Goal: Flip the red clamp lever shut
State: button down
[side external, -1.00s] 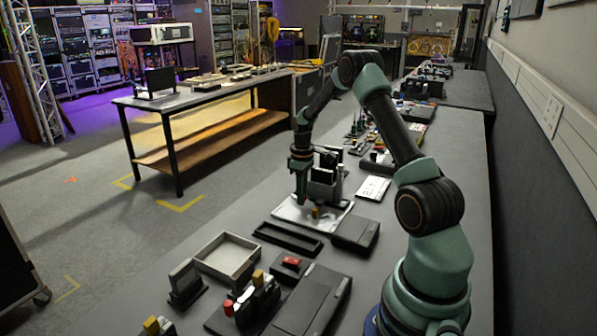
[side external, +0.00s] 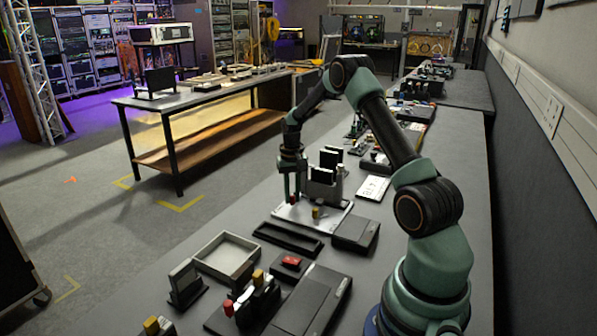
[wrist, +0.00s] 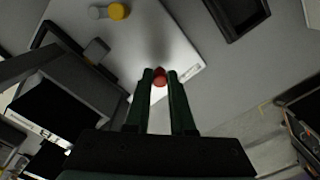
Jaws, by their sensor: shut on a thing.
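The red clamp lever's rounded end (wrist: 159,77) shows between my fingertips in the wrist view, above the edge of a pale base plate (wrist: 175,50). It shows as a small red spot (side external: 293,199) in the side view. My gripper (side external: 293,196) is shut on it at the left part of the plate; its fingertips also show in the wrist view (wrist: 160,73). A grey block with dark upright slabs (side external: 324,180) stands behind on the plate. A yellow knob (side external: 316,212) stands near the plate's front. The lever's lower part and pivot are hidden.
A black open tray (side external: 288,240) and a dark box (side external: 356,232) lie in front of the plate. A grey tray (side external: 226,257), a red-topped black block (side external: 291,262) and a black fixture with colored knobs (side external: 250,300) sit nearer. Bare bench lies right of the dark box.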

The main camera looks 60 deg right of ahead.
jog(key=shift+w+m, duration=0.2)
jog(key=shift+m, duration=0.3)
jog(key=shift+w, duration=0.1)
jog(key=c, duration=0.8)
grip_release()
jog(key=shift+o, duration=0.2)
jog(key=shift+r, duration=0.1)
notch_tip(320, 180, up, 12)
